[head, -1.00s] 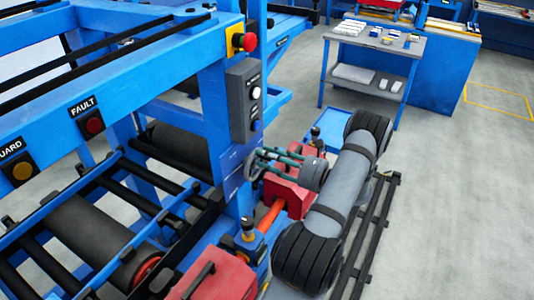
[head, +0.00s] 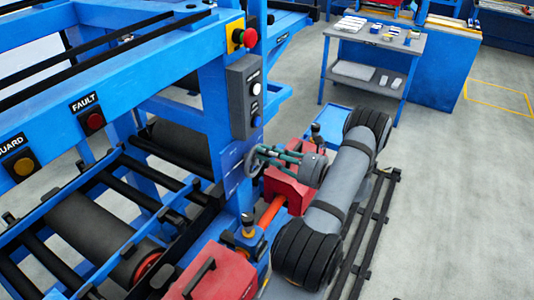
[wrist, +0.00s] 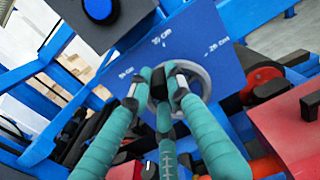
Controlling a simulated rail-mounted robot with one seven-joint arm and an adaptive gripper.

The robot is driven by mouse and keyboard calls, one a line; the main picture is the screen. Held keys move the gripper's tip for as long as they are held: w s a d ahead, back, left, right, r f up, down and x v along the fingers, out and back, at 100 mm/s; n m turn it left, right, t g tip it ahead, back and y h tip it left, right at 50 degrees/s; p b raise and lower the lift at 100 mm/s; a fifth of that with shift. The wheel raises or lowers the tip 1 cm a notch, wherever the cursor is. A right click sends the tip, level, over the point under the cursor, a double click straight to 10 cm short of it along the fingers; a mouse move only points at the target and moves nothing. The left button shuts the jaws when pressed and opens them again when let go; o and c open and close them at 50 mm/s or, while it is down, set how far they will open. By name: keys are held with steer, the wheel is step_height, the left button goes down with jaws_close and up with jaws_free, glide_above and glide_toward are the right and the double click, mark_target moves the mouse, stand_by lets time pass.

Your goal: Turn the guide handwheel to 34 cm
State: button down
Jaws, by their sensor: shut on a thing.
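In the head view the handwheel (head: 252,162) sits on the blue frame post, left of my gripper. My gripper (wrist: 160,88) has teal fingers with grey and black tips, shut on the wheel's dark hub or grip at its middle. The fingertips hide much of the wheel's centre, and I cannot read a pointer. In the head view my gripper (head: 270,155) reaches the wheel from the right.
A grey control box (head: 244,95) with buttons and a red emergency stop (head: 245,38) sit above the wheel. A red block (head: 285,188) lies below my gripper. A red housing (head: 215,278) stands at the front. Grey floor is free at right.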

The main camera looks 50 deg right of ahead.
steer(key=shift+d+f+m+b, duration=0.1)
steer(key=shift+d+m+b, duration=0.2)
steer(key=shift+m, duration=0.2)
steer(key=shift+w+d+f+m+b, duration=0.1)
steer(key=shift+d+f+m+b, duration=0.25)
steer(key=shift+m, duration=0.8)
steer(key=shift+d+f+m+b, duration=0.15)
steer(key=shift+d+m+b, duration=0.4)
steer(key=shift+m, duration=0.65)
steer(key=shift+w+d+f+m+b, duration=0.1)
steer(key=shift+d+f+m+b, duration=0.25)
steer(key=shift+m, duration=0.8)
steer(key=c, duration=1.6)
jaws_free()
steer(key=shift+r, duration=0.2)
steer(key=shift+c, duration=0.2)
steer(key=shift+d, duration=0.1)
steer(key=s+d, duration=0.1)
steer(key=s, duration=1.1)
steer(key=shift+d, duration=0.25)
